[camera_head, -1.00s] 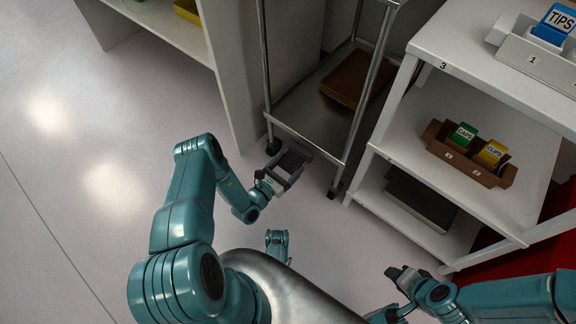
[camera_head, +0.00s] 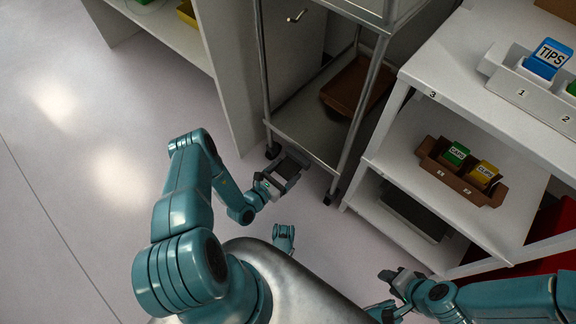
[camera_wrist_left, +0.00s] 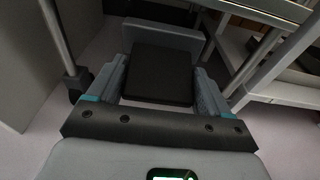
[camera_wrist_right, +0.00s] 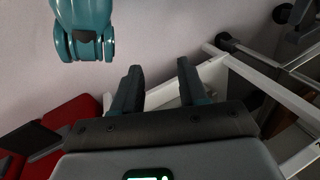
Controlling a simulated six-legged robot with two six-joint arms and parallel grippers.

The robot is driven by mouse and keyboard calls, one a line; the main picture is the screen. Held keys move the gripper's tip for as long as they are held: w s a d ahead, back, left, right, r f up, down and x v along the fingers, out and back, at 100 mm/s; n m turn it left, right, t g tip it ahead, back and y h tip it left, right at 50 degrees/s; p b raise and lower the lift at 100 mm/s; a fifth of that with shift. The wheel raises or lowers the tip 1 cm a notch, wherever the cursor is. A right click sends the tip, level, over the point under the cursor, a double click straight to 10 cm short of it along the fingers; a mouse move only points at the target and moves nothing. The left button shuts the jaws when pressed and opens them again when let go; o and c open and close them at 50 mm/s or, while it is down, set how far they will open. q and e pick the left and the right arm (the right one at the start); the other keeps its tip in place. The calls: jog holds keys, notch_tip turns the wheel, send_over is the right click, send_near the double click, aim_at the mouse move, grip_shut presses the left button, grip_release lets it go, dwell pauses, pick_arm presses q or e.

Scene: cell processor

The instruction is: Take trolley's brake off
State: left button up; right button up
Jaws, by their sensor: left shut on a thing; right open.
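The trolley (camera_head: 310,132) is a metal frame with upright posts, a low shelf and dark castors, standing between a grey cabinet and a white shelf unit. A grey-and-black pedal-like part, apparently its brake (camera_head: 289,165), sits low at its front edge. My left gripper (camera_head: 275,181) is shut on this part. In the left wrist view the brake's black pad (camera_wrist_left: 158,75) lies between the two fingers, with a grey plate behind it. My right gripper (camera_head: 395,279) is open and empty, low at the right, away from the trolley; its fingers also show in the right wrist view (camera_wrist_right: 158,78).
A brown box (camera_head: 357,84) lies on the trolley's low shelf. The white shelf unit (camera_head: 400,150) stands close on the right, holding a brown rack (camera_head: 462,183) with green and yellow boxes. A castor (camera_head: 272,151) is near the left gripper. Floor at the left is clear.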

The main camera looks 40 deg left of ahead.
pick_arm(q)
jog(key=r+g+p, duration=0.1)
jog(key=p, duration=0.2)
jog(key=shift+r+g+p, duration=0.3)
jog(key=shift+r+g, duration=0.1)
jog(key=shift+a+g+p, duration=0.1)
jog(key=shift+g+p, duration=0.5)
jog(key=shift+p, duration=0.2)
pick_arm(e)
jog(key=shift+g, duration=0.4)
jog(key=r, duration=0.1)
jog(key=s+r, duration=0.1)
jog(key=r, duration=0.1)
jog(key=a+r, duration=0.1)
jog(key=r, duration=0.1)
jog(key=shift+s+r, duration=0.25)
pick_arm(q)
jog(key=shift+f, duration=0.1)
jog(key=o, duration=1.4)
pick_arm(e)
jog(key=shift+s, duration=0.1)
pick_arm(q)
jog(key=p+v, duration=0.5)
jog(key=v, duration=1.1)
jog(key=shift+s, duration=0.2)
pick_arm(e)
jog(key=shift+n, duration=0.3)
jog(key=r, duration=0.5)
jog(key=shift+s+a, duration=0.3)
